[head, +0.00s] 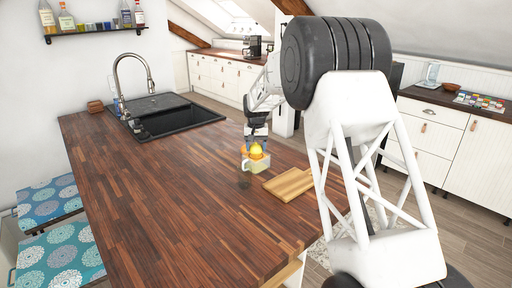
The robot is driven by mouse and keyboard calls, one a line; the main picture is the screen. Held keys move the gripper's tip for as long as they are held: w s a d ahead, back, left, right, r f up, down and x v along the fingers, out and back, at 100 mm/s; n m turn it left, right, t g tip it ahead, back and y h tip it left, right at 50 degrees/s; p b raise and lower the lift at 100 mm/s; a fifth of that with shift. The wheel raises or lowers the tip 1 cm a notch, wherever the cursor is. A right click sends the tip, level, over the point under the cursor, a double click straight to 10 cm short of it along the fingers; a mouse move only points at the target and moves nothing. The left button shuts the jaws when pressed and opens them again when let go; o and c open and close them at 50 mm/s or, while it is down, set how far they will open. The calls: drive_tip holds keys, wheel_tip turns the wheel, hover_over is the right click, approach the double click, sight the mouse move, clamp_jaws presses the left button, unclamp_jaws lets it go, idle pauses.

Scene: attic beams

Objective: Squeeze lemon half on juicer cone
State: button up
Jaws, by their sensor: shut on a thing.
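My gripper (256,131) points down over the wooden worktop, at the end of my white and black arm. It is shut on the yellow lemon half (256,149), just below its fingers. Directly under the lemon half stands the juicer (257,165), a small pale cup-like body with a handle on its left. The juicer's cone is hidden, and I cannot tell whether the lemon half touches it. An orange patch shows just left of the lemon half, too small to make out.
A light wooden board (290,184) lies right of the juicer near the worktop's right edge. A small dark round patch (243,183) lies in front of the juicer. A black sink (172,118) with a tall faucet (134,76) is at the back left. The worktop's front left is clear.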

drive_tip(key=shift+f+n, duration=0.1)
drive_tip(key=shift+n, duration=0.2)
drive_tip(key=n, duration=0.5)
drive_tip(key=shift+f+n, duration=0.2)
drive_tip(key=shift+n, duration=0.2)
drive_tip(key=shift+m, duration=0.3)
drive_tip(key=shift+r+m, duration=0.1)
drive_tip(key=shift+m, duration=2.8)
drive_tip(key=n, duration=0.6)
drive_tip(key=shift+r, duration=0.25)
drive_tip(key=m, duration=0.6)
drive_tip(key=shift+f, duration=0.1)
